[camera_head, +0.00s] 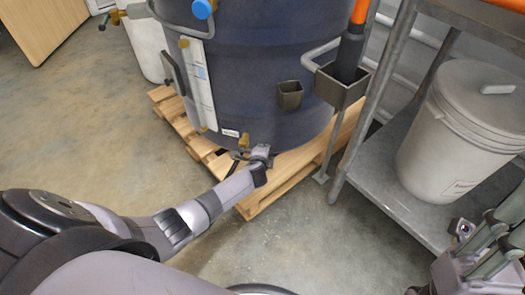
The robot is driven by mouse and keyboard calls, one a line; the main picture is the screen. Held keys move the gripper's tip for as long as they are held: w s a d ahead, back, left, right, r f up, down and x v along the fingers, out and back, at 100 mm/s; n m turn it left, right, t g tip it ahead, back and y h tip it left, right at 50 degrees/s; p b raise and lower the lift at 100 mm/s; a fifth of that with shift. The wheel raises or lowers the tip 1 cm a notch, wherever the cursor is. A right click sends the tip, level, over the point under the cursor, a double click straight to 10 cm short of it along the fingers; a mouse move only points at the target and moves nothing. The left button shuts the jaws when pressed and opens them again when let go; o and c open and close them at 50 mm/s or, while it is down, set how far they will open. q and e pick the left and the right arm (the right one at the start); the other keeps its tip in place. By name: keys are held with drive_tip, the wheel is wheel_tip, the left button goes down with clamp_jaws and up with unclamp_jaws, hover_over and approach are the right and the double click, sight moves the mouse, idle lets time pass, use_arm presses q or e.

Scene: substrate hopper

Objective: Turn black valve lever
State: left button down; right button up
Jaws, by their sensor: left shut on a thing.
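The dark blue hopper drum (255,85) stands on a wooden pallet. A small brass valve (243,141) sticks out low on its front. The black valve lever (234,165) shows as a thin dark piece beside my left gripper. My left gripper (258,153) reaches in from the lower left and is shut on the lever at the valve; its fingers hide part of the grip. My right gripper (492,235) is at the lower right edge, partly cut off and away from the drum; its jaw opening is unclear.
The pallet (262,197) juts out under the drum. A metal shelf (380,185) with a lidded white bucket (455,140) stands at the right. A holder (340,88) with an orange-and-black handled tool is by the drum. The concrete floor at front is clear.

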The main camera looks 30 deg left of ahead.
use_arm(q)
drive_tip(key=shift+s+d+f, duration=0.1)
drive_tip(key=shift+s+f, duration=0.15)
drive_tip(key=shift+f, duration=0.1)
drive_tip(key=c, duration=1.7)
unclamp_jaws()
drive_tip(key=shift+w, duration=0.1)
drive_tip(key=shift+o, duration=0.2)
drive_tip(key=shift+w+r, duration=0.1)
drive_tip(key=shift+s+r, duration=0.2)
drive_tip(key=shift+s, duration=0.05)
drive_tip(key=v, duration=1.1)
drive_tip(key=shift+s+d, duration=0.2)
drive_tip(key=shift+d, duration=0.05)
